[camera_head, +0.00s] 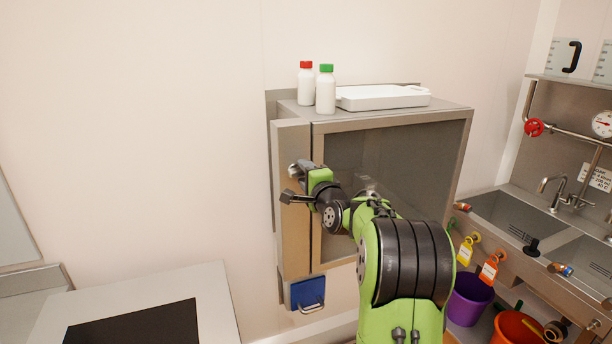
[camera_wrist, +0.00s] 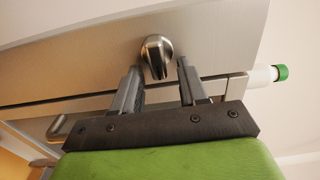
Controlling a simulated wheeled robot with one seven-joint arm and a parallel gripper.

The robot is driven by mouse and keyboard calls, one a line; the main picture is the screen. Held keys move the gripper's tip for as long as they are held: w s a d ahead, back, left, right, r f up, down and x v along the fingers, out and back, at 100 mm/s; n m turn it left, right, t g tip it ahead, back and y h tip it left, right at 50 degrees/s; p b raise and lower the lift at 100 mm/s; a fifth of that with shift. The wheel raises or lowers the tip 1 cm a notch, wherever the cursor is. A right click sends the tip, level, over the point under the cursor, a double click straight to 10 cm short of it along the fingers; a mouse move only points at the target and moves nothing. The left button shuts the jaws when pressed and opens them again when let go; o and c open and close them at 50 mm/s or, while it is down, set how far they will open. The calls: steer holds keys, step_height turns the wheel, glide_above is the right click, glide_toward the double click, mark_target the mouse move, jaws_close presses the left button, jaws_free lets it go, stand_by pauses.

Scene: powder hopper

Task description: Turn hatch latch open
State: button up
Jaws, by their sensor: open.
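The hatch is a box-shaped wall cabinet (camera_head: 455,150) with a dark glass front and metal frame. The latch (camera_wrist: 154,58) is a rounded metal knob with a raised grip on the cabinet's metal face, near the top middle of the wrist view. My gripper (camera_head: 289,182) is at the left side of the cabinet in the head view. In the wrist view my gripper (camera_wrist: 158,76) is open, with one finger on each side of the latch. I cannot tell whether the fingers touch it. In the head view the gripper and arm make the latch hard to make out.
Two white bottles, one red-capped (camera_head: 306,85) and one green-capped (camera_head: 326,92), and a white tray (camera_head: 385,97) stand on the cabinet top. A blue handled item (camera_head: 308,293) is below it. Sinks (camera_head: 510,222) and buckets are at right. The left wall is clear.

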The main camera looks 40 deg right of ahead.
steer(key=b+v, duration=0.3)
steer(key=v, duration=1.2)
steer(key=shift+s+b, duration=0.35)
steer(key=shift+s, duration=0.05)
steer(key=shift+a, duration=0.1)
